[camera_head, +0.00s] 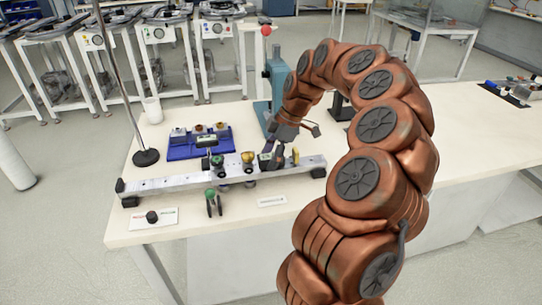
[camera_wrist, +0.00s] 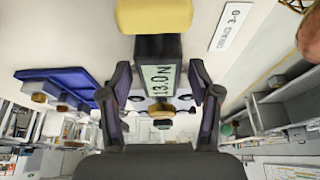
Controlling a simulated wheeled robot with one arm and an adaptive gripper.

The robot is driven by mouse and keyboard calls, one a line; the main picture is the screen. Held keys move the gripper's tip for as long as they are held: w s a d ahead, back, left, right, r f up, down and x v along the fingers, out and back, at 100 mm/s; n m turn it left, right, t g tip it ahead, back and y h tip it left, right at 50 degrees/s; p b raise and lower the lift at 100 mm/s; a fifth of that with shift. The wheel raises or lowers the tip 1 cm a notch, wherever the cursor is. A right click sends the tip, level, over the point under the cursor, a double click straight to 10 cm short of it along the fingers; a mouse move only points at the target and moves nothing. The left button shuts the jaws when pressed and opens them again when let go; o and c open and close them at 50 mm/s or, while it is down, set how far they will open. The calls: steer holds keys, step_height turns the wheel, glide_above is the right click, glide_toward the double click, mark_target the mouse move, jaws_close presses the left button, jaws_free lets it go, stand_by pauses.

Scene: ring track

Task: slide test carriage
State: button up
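A long pale metal rail (camera_head: 170,184) with black end blocks lies across the white table in the head view. Small fittings sit along it. Near its right end are a yellow piece (camera_head: 295,156) and a dark block beside it; I cannot tell which fitting is the carriage. My gripper (camera_head: 272,150) is at this right part, low over the rail. In the wrist view my gripper (camera_wrist: 160,78) has its fingers apart, one on each side of a dark block with a lit display (camera_wrist: 159,80) that seems to read 13.0 N. Gaps show beside the block. The yellow piece (camera_wrist: 153,15) adjoins it.
A blue tray (camera_head: 183,152) with small parts stands behind the rail. A thin pole on a black base (camera_head: 146,157), a white cup (camera_head: 152,110) and a teal press (camera_head: 274,80) stand nearby. A green-handled tool (camera_head: 211,197) and a black knob (camera_head: 152,217) are in front.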

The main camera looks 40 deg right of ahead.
mark_target(249, 154)
jaws_close()
stand_by(0.3)
steer(key=shift+a, duration=0.1)
steer(key=w+a, duration=0.1)
steer(key=a, duration=0.1)
steer(key=a+b, duration=0.1)
steer(key=a, duration=0.1)
steer(key=w+a, duration=0.1)
steer(key=a, duration=0.1)
steer(key=shift+w+a, duration=0.1)
steer(key=shift+w, duration=0.2)
steer(key=shift+o, duration=0.2)
jaws_free()
